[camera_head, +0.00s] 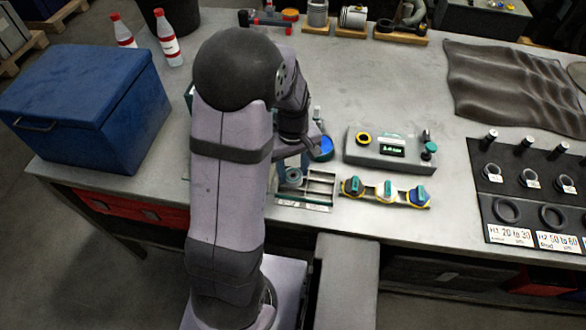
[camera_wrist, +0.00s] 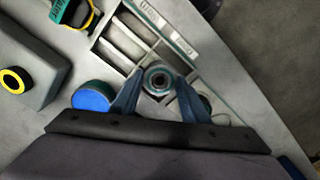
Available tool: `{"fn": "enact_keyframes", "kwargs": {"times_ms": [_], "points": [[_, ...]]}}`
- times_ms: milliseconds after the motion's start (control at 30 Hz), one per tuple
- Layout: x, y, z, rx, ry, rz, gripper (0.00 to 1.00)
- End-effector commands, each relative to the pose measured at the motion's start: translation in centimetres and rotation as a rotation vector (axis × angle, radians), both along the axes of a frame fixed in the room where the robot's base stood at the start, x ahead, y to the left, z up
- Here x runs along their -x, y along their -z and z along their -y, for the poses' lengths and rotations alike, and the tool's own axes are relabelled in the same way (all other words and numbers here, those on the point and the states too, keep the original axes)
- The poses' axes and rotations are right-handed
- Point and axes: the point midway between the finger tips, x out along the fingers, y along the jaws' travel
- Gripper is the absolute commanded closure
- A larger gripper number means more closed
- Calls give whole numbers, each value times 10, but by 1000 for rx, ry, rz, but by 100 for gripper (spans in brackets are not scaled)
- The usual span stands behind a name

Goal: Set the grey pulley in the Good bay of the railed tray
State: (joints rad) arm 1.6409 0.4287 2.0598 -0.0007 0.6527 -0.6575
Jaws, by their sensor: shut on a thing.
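The grey pulley, a round part with a centre hole, is between the two blue fingers of my gripper (camera_wrist: 157,92) in the wrist view (camera_wrist: 157,79). My gripper is shut on it. In the head view the pulley (camera_head: 293,174) shows small beside my arm, near the left side of the railed tray (camera_head: 319,189). The tray also shows in the wrist view (camera_wrist: 120,60), with several rail-divided bays and two labels on its edge, too blurred to read surely. The pulley appears over or at the tray; I cannot tell whether it touches it.
A grey box with a display (camera_head: 390,148) stands behind the tray. A rack of yellow and teal parts (camera_head: 386,190) is to its right. A round blue-faced thing (camera_wrist: 91,97) is close to my left finger. A blue chest (camera_head: 85,105) stands left. The bench front edge is near.

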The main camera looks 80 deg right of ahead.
Motion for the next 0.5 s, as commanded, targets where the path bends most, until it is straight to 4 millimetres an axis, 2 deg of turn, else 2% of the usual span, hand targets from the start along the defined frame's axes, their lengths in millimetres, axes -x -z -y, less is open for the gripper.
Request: {"fn": "enact_keyframes", "kwargs": {"times_ms": [200,233,300,500], "points": [[0,6,0,0,0,0,81],[0,5,0,0,0,0,52],[0,5,0,0,0,0,37],[0,5,0,0,0,0,37]]}}
